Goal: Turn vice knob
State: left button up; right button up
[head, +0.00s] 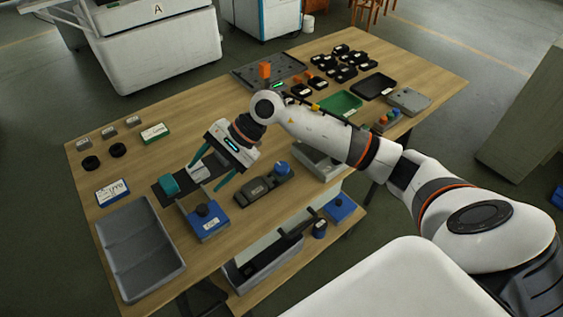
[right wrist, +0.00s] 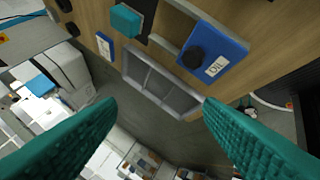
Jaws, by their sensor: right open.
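A small vice-like device shows on the near left of the table, with a blue block (head: 207,230) bearing a black knob (head: 202,210) and a white label. A teal block (head: 169,184) sits on its dark plate further back. In the right wrist view the black knob (right wrist: 193,57) on the blue block (right wrist: 222,50) is near the top right, and the teal block (right wrist: 126,20) near the top. My right gripper (head: 204,178) is open and empty, its teal fingers spread above the device, apart from the knob. My left gripper is not in view.
A grey divided tray (head: 140,245) lies at the near left. A dark device with a blue knob (head: 282,168) stands to the right of the vice. Trays and black parts fill the far end.

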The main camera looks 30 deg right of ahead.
jog(key=w+d+f+n+h, duration=0.1)
jog(key=w+d+n+h, duration=0.1)
jog(key=d+h, duration=0.65)
jog(key=n+g, duration=0.1)
jog(key=g, duration=0.1)
send_near(282, 166)
jog(key=shift+h, duration=0.45)
jog(key=f, duration=0.3)
jog(key=f+p, duration=0.1)
jog(key=f, duration=0.1)
jog(key=a+f+p, duration=0.1)
jog(key=f, duration=0.2)
jog(key=shift+f, duration=0.3)
jog(key=shift+d, duration=0.1)
jog(key=c, duration=1)
jog(key=shift+o, duration=0.2)
